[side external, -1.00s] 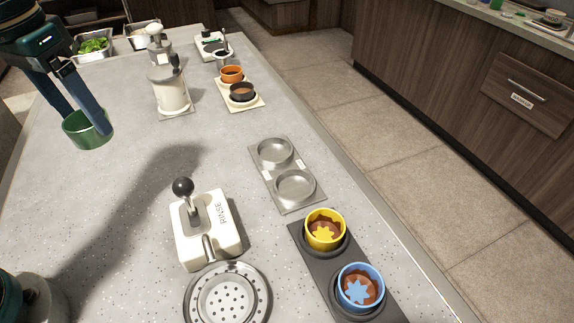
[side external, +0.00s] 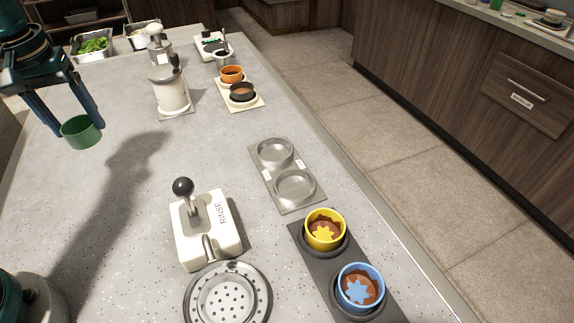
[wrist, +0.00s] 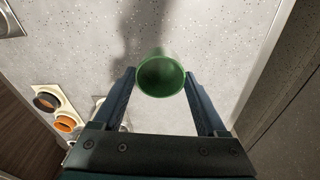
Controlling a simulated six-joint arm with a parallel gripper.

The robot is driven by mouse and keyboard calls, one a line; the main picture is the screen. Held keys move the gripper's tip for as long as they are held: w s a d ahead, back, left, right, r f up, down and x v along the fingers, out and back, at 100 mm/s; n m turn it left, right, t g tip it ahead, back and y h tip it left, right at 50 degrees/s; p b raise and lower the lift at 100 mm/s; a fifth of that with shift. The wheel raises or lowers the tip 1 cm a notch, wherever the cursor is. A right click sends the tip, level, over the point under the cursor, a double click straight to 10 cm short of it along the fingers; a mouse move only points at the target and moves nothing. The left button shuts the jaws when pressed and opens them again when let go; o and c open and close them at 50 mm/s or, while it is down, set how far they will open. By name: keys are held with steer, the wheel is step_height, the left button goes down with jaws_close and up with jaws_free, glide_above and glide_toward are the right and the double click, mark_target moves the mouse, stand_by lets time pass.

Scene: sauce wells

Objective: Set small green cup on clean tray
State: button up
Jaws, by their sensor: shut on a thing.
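A small green cup (side external: 82,132) is held between the two fingers of my gripper (side external: 72,122) at the left of the side external view. The cup hangs above the counter, slightly tilted. In the wrist view the green cup (wrist: 160,76) sits between the fingertips of my gripper (wrist: 160,82), and its inside looks empty. A metal tray (side external: 285,172) with two empty round wells lies at mid-counter, well to the right of my gripper. Which tray is the clean one is not readable from its labels.
A dark tray (side external: 300,232) holds a yellow cup (side external: 325,229) and a blue cup (side external: 360,287), both with brown contents. A rinse lever unit (side external: 205,228) and drain (side external: 226,296) stand in front. A cream tray (side external: 256,103) holds orange and dark cups. A dispenser (side external: 170,92) stands behind.

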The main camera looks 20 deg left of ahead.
steer(key=w+d+f, duration=0.1)
steer(key=d, duration=0.1)
steer(key=w+d+f, duration=0.4)
steer(key=d, duration=0.1)
steer(key=shift+f, duration=2.1)
steer(key=shift+f, duration=0.15)
steer(key=o, duration=1.3)
